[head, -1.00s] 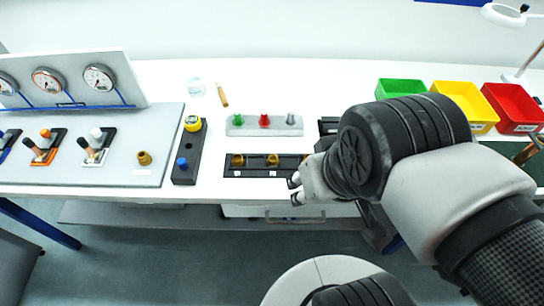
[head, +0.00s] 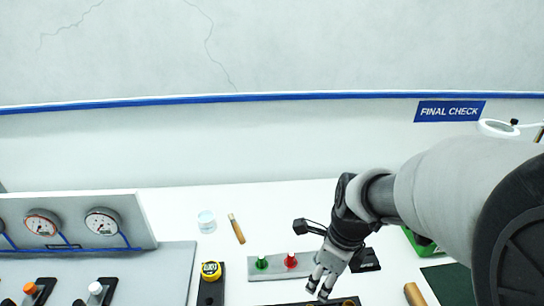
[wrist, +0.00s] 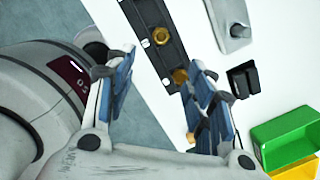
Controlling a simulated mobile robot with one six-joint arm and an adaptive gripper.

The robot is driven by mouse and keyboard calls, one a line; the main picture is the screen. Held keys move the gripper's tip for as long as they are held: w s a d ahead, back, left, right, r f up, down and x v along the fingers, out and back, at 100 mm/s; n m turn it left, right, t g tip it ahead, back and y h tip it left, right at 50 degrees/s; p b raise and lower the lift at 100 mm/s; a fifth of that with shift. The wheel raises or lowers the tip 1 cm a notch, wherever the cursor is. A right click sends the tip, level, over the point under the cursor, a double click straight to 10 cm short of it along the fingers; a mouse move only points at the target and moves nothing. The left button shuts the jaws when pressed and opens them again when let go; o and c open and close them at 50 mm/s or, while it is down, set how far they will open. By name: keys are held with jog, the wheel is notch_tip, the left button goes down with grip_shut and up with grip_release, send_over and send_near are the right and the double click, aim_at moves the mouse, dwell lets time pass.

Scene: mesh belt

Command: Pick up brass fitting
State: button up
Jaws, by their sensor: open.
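Brass fittings sit in a row on a black strip, mostly cut off at the bottom of the head view, where one fitting (head: 348,302) just shows. In the wrist view, one fitting (wrist: 160,36) sits on the black strip (wrist: 142,14) and a second (wrist: 180,76) sits lower, close to my right finger. Another brass piece (wrist: 190,137) is partly hidden behind that finger. My gripper (head: 320,288) points down over the strip in the head view. In the wrist view my gripper (wrist: 160,88) has its fingers wide apart, with nothing held.
Green (wrist: 283,132) and yellow (wrist: 297,172) bins are at the right.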

jog(key=shift+m, duration=0.5)
jog(key=f+b, duration=0.1)
jog(key=f, duration=0.3)
jog(key=w+f+b, duration=0.1)
jog(key=f+b, duration=0.1)
jog(key=f, duration=0.2)
jog(key=f+b, duration=0.1)
jog(key=f, duration=0.3)
jog(key=shift+w+a+f+b, duration=0.15)
jog(key=shift+a+b, duration=0.25)
jog(key=f+b, duration=0.1)
jog(key=f, duration=0.1)
jog(key=f+b, duration=0.2)
jog(key=f, duration=0.1)
jog(key=shift+w+a+f, duration=0.15)
jog(key=shift+w+f, duration=0.1)
jog(key=shift+f, duration=0.05)
jog(key=shift+r, duration=0.1)
jog(key=shift+c, duration=0.4)
grip_shut()
